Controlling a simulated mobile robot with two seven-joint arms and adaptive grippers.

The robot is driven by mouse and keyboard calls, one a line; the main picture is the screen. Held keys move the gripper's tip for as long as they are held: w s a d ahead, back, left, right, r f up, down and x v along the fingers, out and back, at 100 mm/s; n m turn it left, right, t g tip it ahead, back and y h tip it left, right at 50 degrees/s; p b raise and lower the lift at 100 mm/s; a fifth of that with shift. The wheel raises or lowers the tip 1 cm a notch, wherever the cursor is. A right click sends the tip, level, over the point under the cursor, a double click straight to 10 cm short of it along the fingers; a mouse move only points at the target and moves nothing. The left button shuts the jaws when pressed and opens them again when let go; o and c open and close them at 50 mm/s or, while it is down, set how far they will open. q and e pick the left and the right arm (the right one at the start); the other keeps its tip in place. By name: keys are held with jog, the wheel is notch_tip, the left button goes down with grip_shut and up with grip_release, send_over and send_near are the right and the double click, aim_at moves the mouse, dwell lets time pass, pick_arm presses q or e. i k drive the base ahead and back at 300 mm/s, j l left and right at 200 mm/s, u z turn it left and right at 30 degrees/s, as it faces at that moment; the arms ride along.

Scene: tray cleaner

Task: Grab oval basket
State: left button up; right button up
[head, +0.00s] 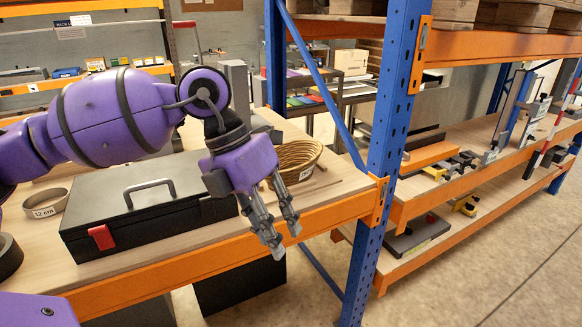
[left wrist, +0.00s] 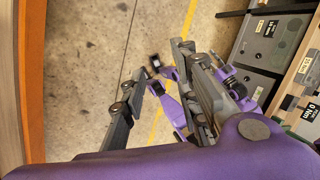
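The oval basket (head: 297,158) is a tan woven basket with a white label, standing on the wooden shelf right of a black toolbox. My left gripper (head: 286,240) hangs in front of the shelf's orange edge, nearer to the camera than the basket. Its fingers point down and are apart, with nothing between them. Its purple body covers the left part of the basket. In the left wrist view the open fingers (left wrist: 158,62) are over the concrete floor, and the basket is not seen there. I do not see my right gripper.
The black toolbox (head: 145,206) with a grey handle and red latch fills the middle of the shelf. A small round bowl (head: 46,202) labelled 12 cm is left of it. A blue upright post (head: 385,140) stands right of the basket. Floor (head: 480,260) at right is clear.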

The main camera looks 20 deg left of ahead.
aim_at(298, 159)
jog(key=i+j, duration=0.5)
jog(key=i, duration=0.15)
jog(key=i+j, duration=0.5)
jog(key=i, duration=0.15)
